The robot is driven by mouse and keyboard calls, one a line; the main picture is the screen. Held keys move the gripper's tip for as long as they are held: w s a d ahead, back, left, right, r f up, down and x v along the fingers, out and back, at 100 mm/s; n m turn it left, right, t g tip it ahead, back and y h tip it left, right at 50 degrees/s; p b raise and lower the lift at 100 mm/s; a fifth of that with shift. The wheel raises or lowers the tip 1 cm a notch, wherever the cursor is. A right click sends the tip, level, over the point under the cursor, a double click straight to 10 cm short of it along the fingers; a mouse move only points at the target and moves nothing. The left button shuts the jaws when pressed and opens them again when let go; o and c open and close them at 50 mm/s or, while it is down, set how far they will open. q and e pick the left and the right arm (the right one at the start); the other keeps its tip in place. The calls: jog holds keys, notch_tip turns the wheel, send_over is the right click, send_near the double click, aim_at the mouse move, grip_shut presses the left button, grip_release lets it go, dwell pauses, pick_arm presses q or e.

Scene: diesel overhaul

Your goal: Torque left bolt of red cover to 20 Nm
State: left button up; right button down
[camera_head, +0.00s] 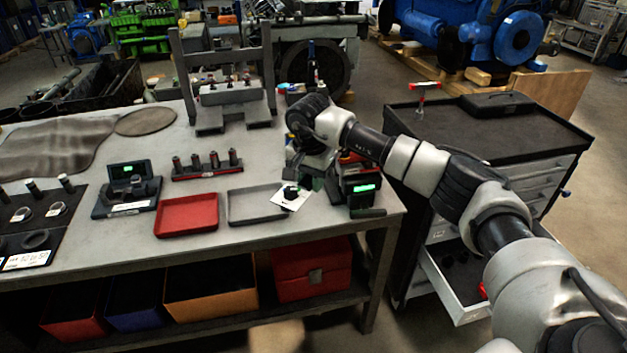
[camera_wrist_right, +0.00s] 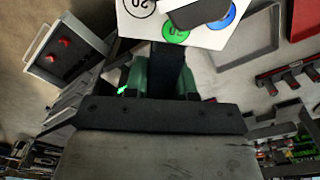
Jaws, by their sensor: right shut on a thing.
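My right gripper (camera_head: 305,182) is low over the front right part of the grey table, beside a white card. In the right wrist view its green-sided fingers (camera_wrist_right: 165,85) are shut on a dark tool (camera_wrist_right: 167,62), mostly hidden between them. The white card (camera_wrist_right: 138,20) shows printed numbers and green and blue circles, and a dark rounded part lies over it. In the head view the card (camera_head: 284,203) has a black knob-like part on it. A black device with a green display (camera_head: 364,188) stands right of the gripper. I cannot make out the red cover or its left bolt. My left gripper is out of view.
A red tray (camera_head: 187,229) and a grey tray (camera_head: 232,219) lie left of the card. A red rack with several dark sockets (camera_head: 207,176) and a grey stand (camera_head: 236,122) are behind. A black-topped tool cart (camera_head: 490,135) with an open drawer stands right.

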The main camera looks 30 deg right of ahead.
jog(key=shift+w+a+r, duration=0.1)
jog(key=shift+w+a, duration=0.1)
jog(key=shift+a, duration=0.1)
jog(key=shift+w+a, duration=0.2)
jog(key=shift+w, duration=0.1)
jog(key=shift+w+a+m+b, duration=0.2)
jog(key=shift+w+m+b, duration=0.2)
jog(key=shift+m, duration=0.1)
dwell(0.3)
jog(key=shift+w+a+m, duration=0.15)
jog(key=shift+w+m, duration=0.15)
jog(key=shift+w, duration=0.1)
jog(key=shift+w, duration=0.15)
jog(key=shift+w+a+m, duration=0.2)
jog(key=shift+w+m, duration=0.05)
jog(key=shift+m, duration=0.05)
jog(key=shift+b, duration=0.3)
